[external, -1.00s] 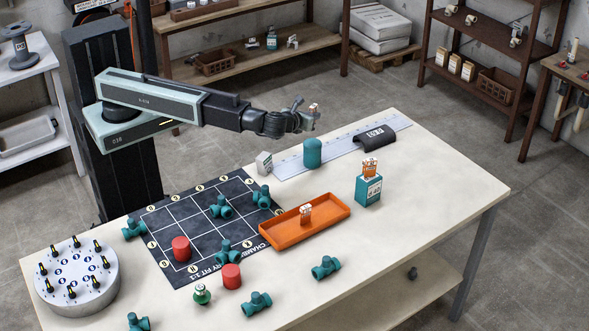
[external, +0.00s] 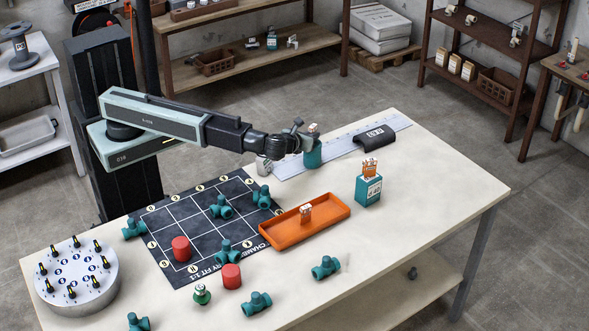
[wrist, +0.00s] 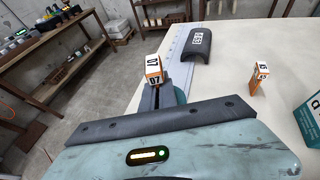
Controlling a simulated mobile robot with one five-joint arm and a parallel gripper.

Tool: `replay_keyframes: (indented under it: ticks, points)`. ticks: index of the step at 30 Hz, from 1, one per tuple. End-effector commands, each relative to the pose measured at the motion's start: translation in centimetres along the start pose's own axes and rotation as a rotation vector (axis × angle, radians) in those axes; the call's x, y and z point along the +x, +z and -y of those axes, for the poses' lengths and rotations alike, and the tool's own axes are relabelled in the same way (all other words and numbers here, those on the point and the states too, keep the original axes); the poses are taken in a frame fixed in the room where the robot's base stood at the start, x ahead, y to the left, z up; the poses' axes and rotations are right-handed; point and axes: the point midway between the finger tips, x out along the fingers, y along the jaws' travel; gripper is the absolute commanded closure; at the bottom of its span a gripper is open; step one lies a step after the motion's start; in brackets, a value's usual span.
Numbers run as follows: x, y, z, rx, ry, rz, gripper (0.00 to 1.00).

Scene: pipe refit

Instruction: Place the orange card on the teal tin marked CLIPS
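My gripper (external: 306,136) holds a small white-and-orange block-like card (wrist: 152,70), with "07" on its face in the wrist view. In the external view the card is in line with the top of a teal rounded cylinder (external: 312,156); I cannot tell the gap between them. The cylinder is mostly hidden behind the gripper in the wrist view. A teal box with a white label (external: 369,191) stands at the right. Another orange-and-white card (wrist: 259,78) appears to stand on the table just behind it. I cannot read CLIPS on either teal thing.
An orange tray (external: 283,236) holds a small white-and-orange piece. A dark half-round block (external: 375,137) lies on the long ruler (external: 290,166). Teal pipe fittings and red cylinders stand on and around the black grid mat (external: 200,250). The table's right end is clear.

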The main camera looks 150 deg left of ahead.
Motion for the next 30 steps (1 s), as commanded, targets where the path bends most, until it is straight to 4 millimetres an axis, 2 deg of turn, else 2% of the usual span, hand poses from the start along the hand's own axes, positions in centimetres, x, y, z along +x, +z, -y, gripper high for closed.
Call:
replay_keyframes:
  ticks: [5, 8, 16, 19, 23, 30]
  points:
    - [0.1, -0.3, 0.0, 0.0, 0.0, 0.0, 1.0]
    - [0.1, -0.2, 0.0, 0.0, 0.0, 0.0, 0.76]
    - [0.1, -0.2, 0.0, 0.0, 0.0, 0.0, 0.76]
    - [-0.1, 0.4, 0.0, 0.0, 0.0, 0.0, 0.76]
    - [-2.4, 0.5, 0.0, 0.002, -0.002, 0.0, 0.76]
    - [-8.5, 0.5, 0.0, 0.002, -0.002, 0.0, 0.76]
